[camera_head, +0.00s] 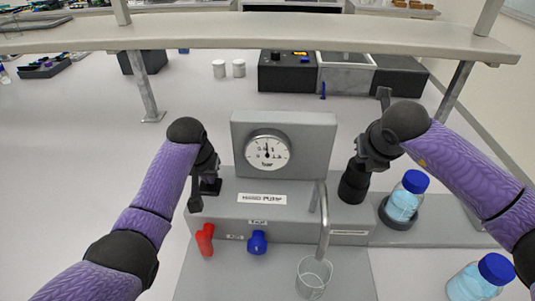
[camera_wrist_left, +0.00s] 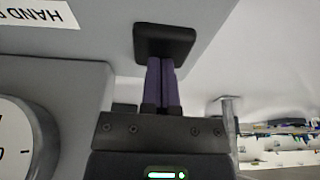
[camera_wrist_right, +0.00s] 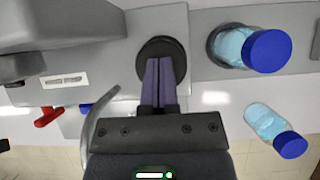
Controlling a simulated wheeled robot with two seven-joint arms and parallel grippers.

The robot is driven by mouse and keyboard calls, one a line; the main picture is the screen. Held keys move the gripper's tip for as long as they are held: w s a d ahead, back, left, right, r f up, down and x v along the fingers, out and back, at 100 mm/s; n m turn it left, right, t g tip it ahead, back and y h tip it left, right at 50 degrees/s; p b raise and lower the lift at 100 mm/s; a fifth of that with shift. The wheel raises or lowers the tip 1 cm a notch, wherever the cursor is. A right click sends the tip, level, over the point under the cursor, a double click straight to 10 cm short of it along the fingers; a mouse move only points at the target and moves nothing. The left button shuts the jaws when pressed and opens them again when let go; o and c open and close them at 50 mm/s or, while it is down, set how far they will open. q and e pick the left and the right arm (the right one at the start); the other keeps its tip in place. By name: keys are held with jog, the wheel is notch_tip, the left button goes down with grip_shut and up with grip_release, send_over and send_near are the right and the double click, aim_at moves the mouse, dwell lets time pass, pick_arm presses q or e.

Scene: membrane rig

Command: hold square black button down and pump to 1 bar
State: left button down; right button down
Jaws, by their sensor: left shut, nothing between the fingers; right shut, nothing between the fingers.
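The square black button (camera_head: 210,188) is on the left end of the grey rig's lower deck. My left gripper (camera_head: 208,176) is shut and empty, its fingertips at the button. In the left wrist view the closed fingers (camera_wrist_left: 161,72) meet the square button (camera_wrist_left: 165,40); I cannot tell how far it is pressed. The round black pump knob (camera_head: 352,188) is at the deck's right. My right gripper (camera_head: 361,168) is shut and empty, its fingertips over the knob, which also shows in the right wrist view (camera_wrist_right: 160,46). The round white gauge (camera_head: 267,150) has its needle pointing about straight up.
A red valve handle (camera_head: 205,238) and a blue one (camera_head: 257,243) are on the rig's front. A bent metal spout (camera_head: 324,222) hangs above a glass beaker (camera_head: 313,277). Blue-capped bottles (camera_head: 405,199) (camera_head: 478,279) stand at right. A shelf (camera_head: 300,32) crosses behind.

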pick_arm(q)
jog(key=shift+s+f, duration=0.15)
jog(key=shift+f, duration=0.1)
pick_arm(e)
jog(key=shift+f, duration=0.55)
jog(key=shift+r, duration=2.8)
notch_tip(320, 180, up, 4)
dwell(0.5)
pick_arm(q)
jog(key=shift+r, duration=0.1)
pick_arm(e)
jog(key=shift+r, duration=0.1)
